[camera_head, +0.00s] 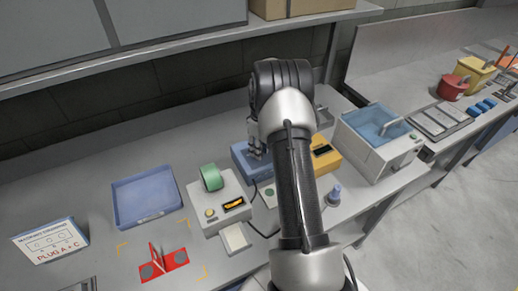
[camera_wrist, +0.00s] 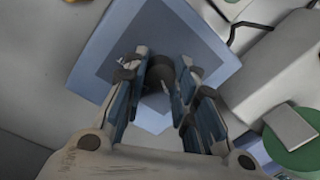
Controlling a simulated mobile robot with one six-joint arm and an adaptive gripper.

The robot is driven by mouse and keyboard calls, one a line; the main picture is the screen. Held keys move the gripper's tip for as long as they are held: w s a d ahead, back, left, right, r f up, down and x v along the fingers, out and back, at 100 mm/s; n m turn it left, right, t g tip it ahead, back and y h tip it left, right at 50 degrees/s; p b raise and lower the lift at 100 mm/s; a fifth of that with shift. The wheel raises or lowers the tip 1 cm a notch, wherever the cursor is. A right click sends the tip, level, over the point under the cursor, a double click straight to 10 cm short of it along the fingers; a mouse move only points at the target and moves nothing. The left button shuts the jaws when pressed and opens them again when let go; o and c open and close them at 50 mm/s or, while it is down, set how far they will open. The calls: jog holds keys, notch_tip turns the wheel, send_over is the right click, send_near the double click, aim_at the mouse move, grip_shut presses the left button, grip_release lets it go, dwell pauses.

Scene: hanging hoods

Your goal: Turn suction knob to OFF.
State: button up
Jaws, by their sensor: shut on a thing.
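A blue box (camera_head: 242,163) stands on the bench behind the white device. In the wrist view the blue box (camera_wrist: 105,50) fills the upper middle, with a darker blue face. A dark round knob (camera_wrist: 160,70) on this face sits between the fingers of my gripper (camera_wrist: 160,85), which is shut on it. In the head view my gripper (camera_head: 257,150) is at the box, and my arm hides part of it and the knob. I cannot see any OFF mark or tell the knob's setting.
A white device (camera_head: 205,190) with a green roll (camera_head: 211,177) stands left of the box, near a blue tray (camera_head: 147,198). A yellow box (camera_head: 325,160) and a water bath (camera_head: 379,138) stand to the right. A shelf (camera_head: 160,59) hangs above the bench.

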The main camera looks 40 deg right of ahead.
jog(key=o, duration=1.1)
jog(key=r, duration=1.2)
jog(key=shift+w+d, duration=0.1)
jog(key=shift+d, duration=0.2)
